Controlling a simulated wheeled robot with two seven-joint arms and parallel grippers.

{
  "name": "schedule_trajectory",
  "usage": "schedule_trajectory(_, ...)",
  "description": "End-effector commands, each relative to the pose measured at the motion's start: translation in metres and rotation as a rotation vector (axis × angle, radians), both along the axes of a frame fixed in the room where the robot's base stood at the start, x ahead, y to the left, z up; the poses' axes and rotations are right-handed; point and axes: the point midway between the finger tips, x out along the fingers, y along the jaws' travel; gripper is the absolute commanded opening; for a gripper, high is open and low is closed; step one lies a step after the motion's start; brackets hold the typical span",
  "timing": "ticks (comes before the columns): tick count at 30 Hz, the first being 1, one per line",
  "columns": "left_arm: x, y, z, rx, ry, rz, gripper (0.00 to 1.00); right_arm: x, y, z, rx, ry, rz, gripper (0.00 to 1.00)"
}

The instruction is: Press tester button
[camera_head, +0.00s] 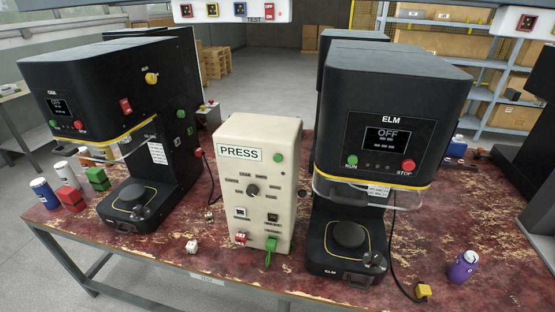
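A cream box labelled PRESS (258,185) stands upright on the worn red table between two black machines. Which of these is the tester is not labelled clearly. Neither of my grippers is in view.
The ELM machine (390,95) stands right of the box, its screen reading OFF. Another black machine (105,85) stands left. The table's front middle is mostly clear.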

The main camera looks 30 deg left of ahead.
Motion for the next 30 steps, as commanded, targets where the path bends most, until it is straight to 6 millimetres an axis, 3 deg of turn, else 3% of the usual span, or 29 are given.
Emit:
schedule_trajectory(1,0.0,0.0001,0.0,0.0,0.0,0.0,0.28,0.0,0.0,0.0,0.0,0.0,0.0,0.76)
schedule_trajectory(4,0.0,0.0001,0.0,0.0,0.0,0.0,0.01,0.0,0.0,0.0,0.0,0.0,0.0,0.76)
schedule_trajectory(30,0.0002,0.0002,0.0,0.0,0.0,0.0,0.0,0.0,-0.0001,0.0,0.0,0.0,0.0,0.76)
